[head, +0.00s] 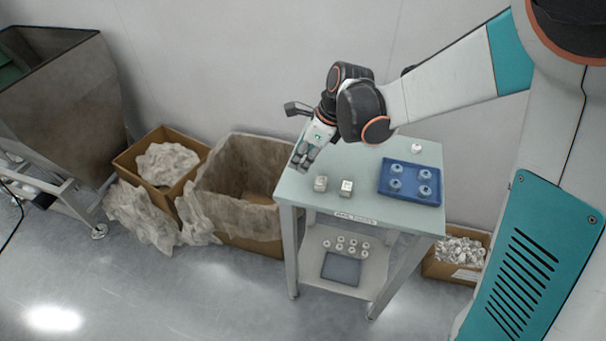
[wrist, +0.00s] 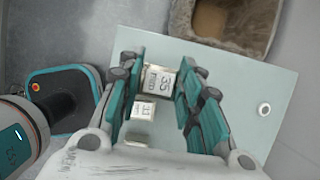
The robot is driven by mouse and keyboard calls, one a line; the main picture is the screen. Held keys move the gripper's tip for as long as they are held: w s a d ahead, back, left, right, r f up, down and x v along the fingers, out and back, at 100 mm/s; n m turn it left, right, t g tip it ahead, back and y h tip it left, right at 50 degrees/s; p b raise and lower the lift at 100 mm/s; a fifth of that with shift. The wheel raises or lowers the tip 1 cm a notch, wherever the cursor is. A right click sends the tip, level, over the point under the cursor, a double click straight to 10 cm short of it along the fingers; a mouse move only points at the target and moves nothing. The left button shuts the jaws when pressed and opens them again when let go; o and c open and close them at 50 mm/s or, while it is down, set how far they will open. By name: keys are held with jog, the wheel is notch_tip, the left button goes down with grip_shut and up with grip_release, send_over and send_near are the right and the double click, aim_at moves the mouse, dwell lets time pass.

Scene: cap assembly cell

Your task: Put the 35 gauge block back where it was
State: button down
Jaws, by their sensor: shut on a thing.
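The 35 gauge block (wrist: 158,79) is a pale metal block with "35" marked on its face. It sits between the two teal-and-grey fingertips of my gripper (wrist: 160,77), which is shut on it. In the head view my gripper (head: 302,161) is at the left side of the small table, and the block is hard to make out there. I cannot tell if the block touches the tabletop. Two other pale blocks stand on the table, one nearer the gripper (head: 320,183) and one to its right (head: 346,187).
A blue tray (head: 410,199) with several blue round parts lies on the right of the table (head: 300,195). A white round cap (head: 416,148) stands behind it. A large lined carton (head: 240,235) is left of the table. The lower shelf holds several small parts.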

notch_tip(320, 180, down, 6)
jog(key=shift+r+b, duration=0.15)
jog(key=shift+b, duration=0.85)
jog(key=shift+r, duration=0.1)
jog(key=c, duration=1.1)
grip_release()
jog(key=p+v, duration=0.4)
jog(key=v, duration=0.7)
jog(key=s+d+r+n+t+h, duration=0.1)
jog(key=s+d+r+n+t, duration=0.1)
jog(key=s+n, duration=0.4)
jog(key=s+d+r+n+t+h, duration=0.1)
jog(key=s+d+r+n, duration=0.3)
jog(key=s+d+n, duration=0.2)
jog(key=s+d+r+n+t+h, duration=0.2)
jog(key=s+d+r+n, duration=0.2)
jog(key=s+n, duration=0.3)
jog(key=shift+s+d+r+n+t, duration=0.1)
jog(key=shift+n+t, duration=0.05)
jog(key=shift+n, duration=0.6)
jog(key=shift+d+n+t, duration=0.15)
jog(key=shift+n, duration=0.6)
